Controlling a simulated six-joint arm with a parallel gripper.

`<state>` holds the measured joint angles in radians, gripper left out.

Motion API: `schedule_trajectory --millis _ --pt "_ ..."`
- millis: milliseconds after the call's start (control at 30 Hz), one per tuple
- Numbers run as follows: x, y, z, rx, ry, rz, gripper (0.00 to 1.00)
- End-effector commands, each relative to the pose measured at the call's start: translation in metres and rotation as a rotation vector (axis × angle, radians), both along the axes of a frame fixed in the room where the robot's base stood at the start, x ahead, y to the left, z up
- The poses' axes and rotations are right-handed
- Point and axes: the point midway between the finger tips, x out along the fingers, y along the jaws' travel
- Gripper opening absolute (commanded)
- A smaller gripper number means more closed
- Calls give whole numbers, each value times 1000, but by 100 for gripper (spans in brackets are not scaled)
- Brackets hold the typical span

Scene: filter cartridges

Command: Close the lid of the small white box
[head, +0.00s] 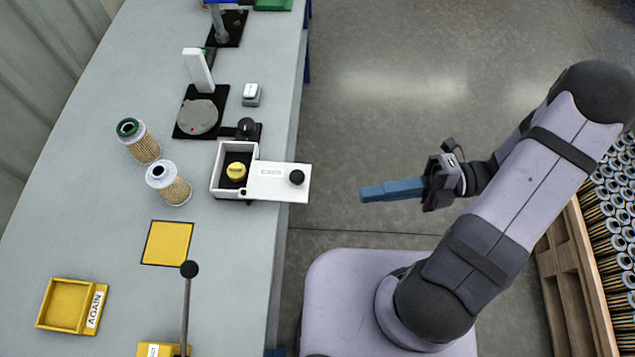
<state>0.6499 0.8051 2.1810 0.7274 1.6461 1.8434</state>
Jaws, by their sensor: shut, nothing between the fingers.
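The small white box (217,187) stands on the grey bench near its right edge. Its white lid (270,187) with a black knob (296,177) is swung out to the right, and the lid's end reaches past the bench edge. The left part of the box is uncovered and shows a yellow round piece (236,171) in a dark interior. My gripper (366,194) has blue fingers, shut and empty. It hangs over the floor to the right of the lid, apart from it, pointing left.
Two filter cartridges (169,184) (138,141) stand left of the box. A dark fixture with a grey disc (197,117) is behind it. A yellow square (167,243), a yellow tray (66,305) and a black-knobbed lever (187,300) are in front. Free space lies between gripper and lid.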

Motion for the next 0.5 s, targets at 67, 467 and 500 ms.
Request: schedule_trajectory --millis 67,467,500 --pt "0 0 0 2 5 -3 0" --pt "-7 33 1 2 6 4 0" --pt "-8 39 0 2 5 3 0"
